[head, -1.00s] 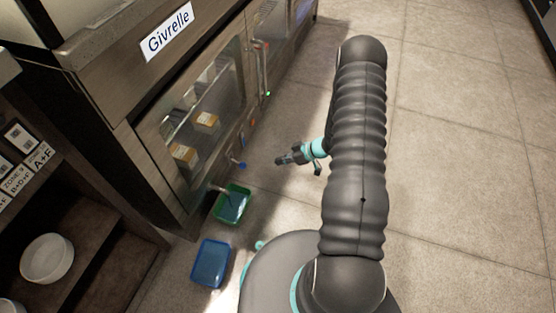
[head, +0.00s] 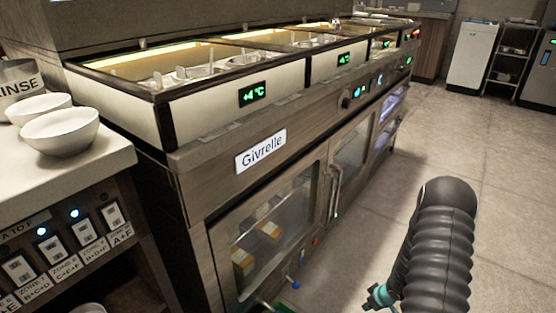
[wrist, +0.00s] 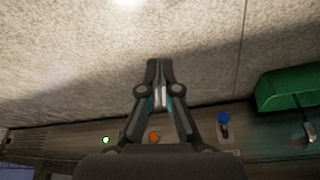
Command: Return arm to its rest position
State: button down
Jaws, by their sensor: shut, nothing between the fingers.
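My gripper (wrist: 160,72) is shut in the wrist view, its fingertips together with nothing between them. It points over bare floor, close to the front of the cabinet. In the head view my dark ribbed arm stands at the lower right, clear of the counter. A teal piece of my wrist shows at the bottom edge there; the fingers themselves cannot be made out.
The Givrelle counter (head: 205,190) with cold wells (head: 215,65) on top runs along the left. White bowls (head: 62,132) stand on a shelf unit at far left. A green bin (wrist: 288,88) is beside the cabinet in the wrist view. Floor (head: 490,150) at right is clear.

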jog(key=s+d+r+m+g+h+p, duration=0.1)
jog(key=s+d+r+m+g+h, duration=0.15)
jog(key=r, duration=0.95)
jog(key=s+d+r+m+g+h, duration=0.1)
jog(key=s+r+m+h, duration=0.2)
jog(key=r, duration=0.8)
jog(key=s+a+r+t+y+p, duration=0.1)
jog(key=s+a+r+t, duration=0.1)
jog(key=s+a+r, duration=0.4)
jog(key=s+a+r+t+y+p, duration=0.1)
jog(key=s+a+r, duration=0.5)
jog(key=r, duration=1.1)
jog(key=s+a+r+m+t+y+p, duration=0.1)
jog(key=s+a+r, duration=0.5)
jog(key=r, duration=0.6)
jog(key=shift+a+t+y+p, duration=0.35)
jog(key=shift+a+t+p, duration=0.45)
jog(key=shift+t, duration=0.15)
